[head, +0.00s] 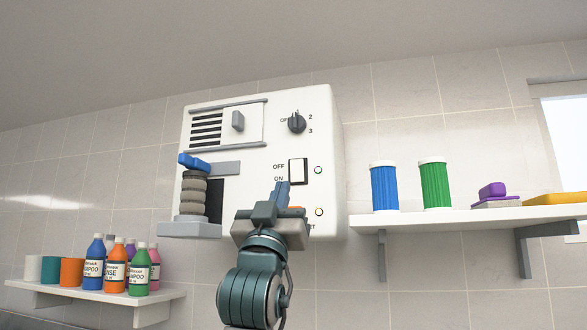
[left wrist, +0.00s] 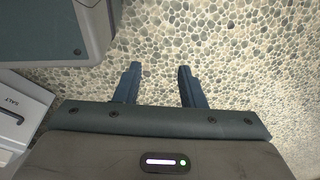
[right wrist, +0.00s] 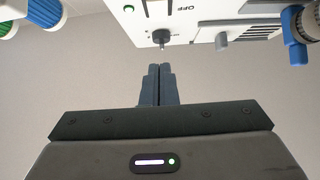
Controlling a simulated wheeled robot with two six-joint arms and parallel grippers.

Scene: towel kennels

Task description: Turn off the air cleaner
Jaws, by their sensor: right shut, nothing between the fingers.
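The air cleaner (head: 262,112) is a white wall box with a dark round dial (head: 297,124), a vent with a grey slider (head: 238,121), and a white rocker switch (head: 298,171) marked OFF above and ON below. I cannot tell which side of the rocker is pressed. My left gripper (left wrist: 158,80) is open and empty above the pebbled floor.
A blue-handled valve (head: 195,161) on a ribbed column stands at the box's left. A right shelf (head: 470,217) holds blue and green canisters, and a left shelf (head: 95,294) holds several bottles. A box labelled SALT (left wrist: 18,115) shows beside the left gripper.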

